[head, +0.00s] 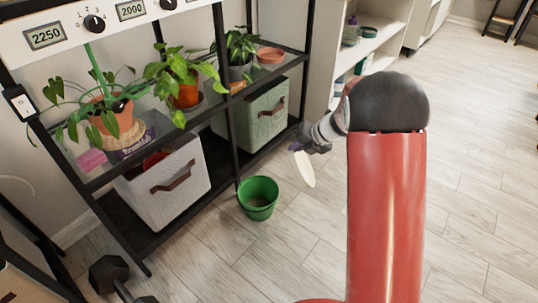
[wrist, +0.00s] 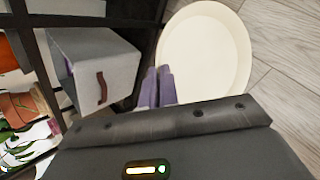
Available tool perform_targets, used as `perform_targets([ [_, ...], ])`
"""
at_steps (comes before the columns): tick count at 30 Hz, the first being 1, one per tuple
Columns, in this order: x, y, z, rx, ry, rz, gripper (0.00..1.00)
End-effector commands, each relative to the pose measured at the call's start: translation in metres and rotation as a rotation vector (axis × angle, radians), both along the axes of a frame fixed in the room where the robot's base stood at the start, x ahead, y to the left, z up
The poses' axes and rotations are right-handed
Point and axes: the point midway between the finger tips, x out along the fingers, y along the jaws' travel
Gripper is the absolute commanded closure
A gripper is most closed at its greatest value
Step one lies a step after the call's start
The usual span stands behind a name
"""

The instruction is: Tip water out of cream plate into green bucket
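The cream plate (head: 304,169) is in my gripper (head: 297,148), tilted steeply so that it shows as a narrow oval in the head view. In the wrist view the plate (wrist: 205,50) faces the camera, and its inside looks bare; I cannot make out any water. The purple fingers of my gripper (wrist: 157,87) are close together at the plate's left rim. The green bucket (head: 258,192) stands upright on the floor, left of and below the plate in the head view. The bucket is not seen in the wrist view.
A black shelf rack holds potted plants (head: 105,115), a white fabric bin (head: 165,185) and a green fabric bin (head: 262,118) behind the bucket. A dumbbell (head: 110,275) lies on the floor at front left. The wooden floor (head: 290,245) before the bucket is clear.

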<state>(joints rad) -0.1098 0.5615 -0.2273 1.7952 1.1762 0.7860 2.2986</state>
Motion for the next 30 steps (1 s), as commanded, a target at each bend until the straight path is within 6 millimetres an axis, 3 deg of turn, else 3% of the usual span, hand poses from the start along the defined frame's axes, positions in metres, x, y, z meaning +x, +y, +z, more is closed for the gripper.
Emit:
perform_targets([
  [1,0.009,0.017,0.007,-0.019,0.004,0.138,1.00],
  [4,0.016,0.045,0.004,-0.053,-0.007,0.443,1.00],
  [9,0.007,0.083,-0.012,-0.105,-0.054,1.015,1.00],
  [15,-0.021,0.097,-0.036,-0.132,-0.145,1.585,1.00],
  [21,-0.034,0.096,-0.048,-0.137,-0.202,1.819,1.00],
  [30,-0.043,0.094,-0.059,-0.179,-0.275,1.838,1.00],
])
